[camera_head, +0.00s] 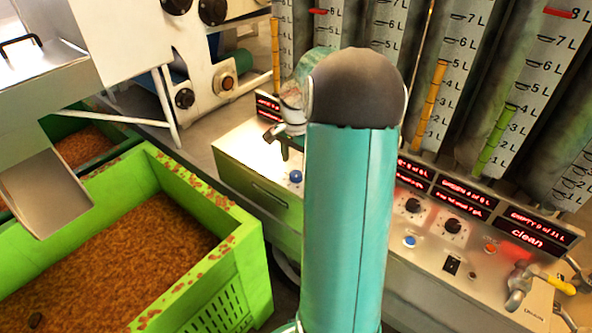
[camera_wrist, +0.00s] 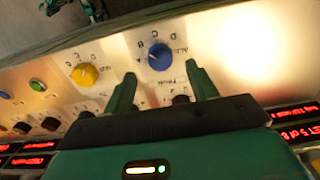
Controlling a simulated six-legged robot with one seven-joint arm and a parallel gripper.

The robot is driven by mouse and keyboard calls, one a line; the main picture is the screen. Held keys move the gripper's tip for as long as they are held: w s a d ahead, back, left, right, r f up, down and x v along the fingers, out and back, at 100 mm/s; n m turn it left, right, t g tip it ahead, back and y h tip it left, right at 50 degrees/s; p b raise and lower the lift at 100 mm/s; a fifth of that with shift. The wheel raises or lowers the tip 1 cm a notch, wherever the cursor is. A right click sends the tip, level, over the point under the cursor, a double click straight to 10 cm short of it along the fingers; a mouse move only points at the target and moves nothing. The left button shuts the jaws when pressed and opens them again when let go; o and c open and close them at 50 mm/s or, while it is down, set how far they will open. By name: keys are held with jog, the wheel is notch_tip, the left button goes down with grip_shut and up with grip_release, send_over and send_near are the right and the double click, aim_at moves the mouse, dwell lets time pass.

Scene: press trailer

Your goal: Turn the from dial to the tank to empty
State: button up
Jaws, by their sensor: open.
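In the wrist view, a blue dial (camera_wrist: 159,57) with letters around it sits on the pale panel, just beyond and between my open fingertips. A yellow dial (camera_wrist: 86,75), also lettered, is to its left. The small labels are too blurred to tell surely which one is the from dial. My gripper (camera_wrist: 160,69) is open and empty, and no contact with the blue dial shows. In the head view, my gripper (camera_head: 278,146) is over the left part of the control panel (camera_head: 235,152), partly hidden by my arm. A blue knob (camera_head: 296,176) shows just below it.
Tall marked tanks (camera_head: 430,90) stand behind the panel. Red displays (camera_head: 525,228), black knobs (camera_head: 413,205) and a tap (camera_head: 522,285) are on the panel's right. A green crate (camera_head: 255,245) of brown pulp is at left. My arm hides the panel's middle.

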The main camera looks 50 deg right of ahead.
aim_at(296, 173)
notch_tip(296, 173, down, 5)
jog(key=shift+r, duration=0.15)
jog(key=c, duration=1)
jog(key=shift+d, duration=0.1)
jog(key=shift+m, duration=0.3)
jog(key=m, duration=0.8)
